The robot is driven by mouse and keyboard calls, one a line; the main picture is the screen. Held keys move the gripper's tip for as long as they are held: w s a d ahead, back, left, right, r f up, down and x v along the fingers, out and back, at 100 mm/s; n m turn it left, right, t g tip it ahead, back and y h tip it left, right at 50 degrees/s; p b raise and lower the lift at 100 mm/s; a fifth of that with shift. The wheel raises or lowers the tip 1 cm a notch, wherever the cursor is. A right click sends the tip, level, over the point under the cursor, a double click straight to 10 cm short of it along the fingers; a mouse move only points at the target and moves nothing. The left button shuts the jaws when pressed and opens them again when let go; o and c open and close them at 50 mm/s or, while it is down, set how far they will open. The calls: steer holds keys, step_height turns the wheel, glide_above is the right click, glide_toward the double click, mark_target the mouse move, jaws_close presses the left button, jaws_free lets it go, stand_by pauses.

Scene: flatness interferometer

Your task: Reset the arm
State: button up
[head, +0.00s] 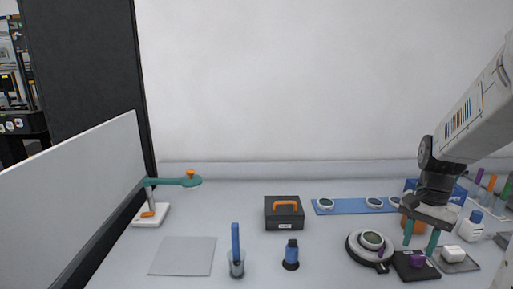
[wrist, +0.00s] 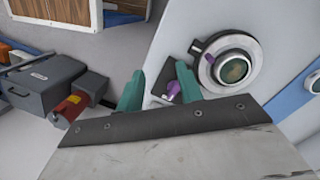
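My gripper (head: 421,239) is at the right side of the bench in the head view, pointing down with its two teal fingers apart. It hangs near a black block with a purple knob (head: 417,261). In the wrist view my gripper (wrist: 158,88) shows the same spread teal fingers with nothing held between them. The purple knob (wrist: 173,89) appears beyond the fingertips, close to the right finger. I cannot tell the exact height of the fingertips above the block.
A round black-and-white stage (head: 359,250) with a lens stands left of my gripper. A blue strip (head: 349,206) with several round optics lies behind. A white bottle (head: 471,226) and a small white block (head: 453,253) are close on the right.

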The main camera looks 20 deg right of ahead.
steer(key=s+a+r+n+t, duration=0.1)
steer(key=s+a+r+n, duration=0.2)
steer(key=a, duration=0.4)
steer(key=s+a+r+n, duration=0.3)
steer(key=a+n, duration=0.3)
steer(key=a, duration=0.2)
steer(key=s+a+r+n+t, duration=0.1)
steer(key=s+a+r+n, duration=0.2)
steer(key=a, duration=0.4)
steer(key=shift+s+a+n+t+h, duration=0.2)
steer(key=shift+n+t+h, duration=0.15)
steer(key=shift+n, duration=0.35)
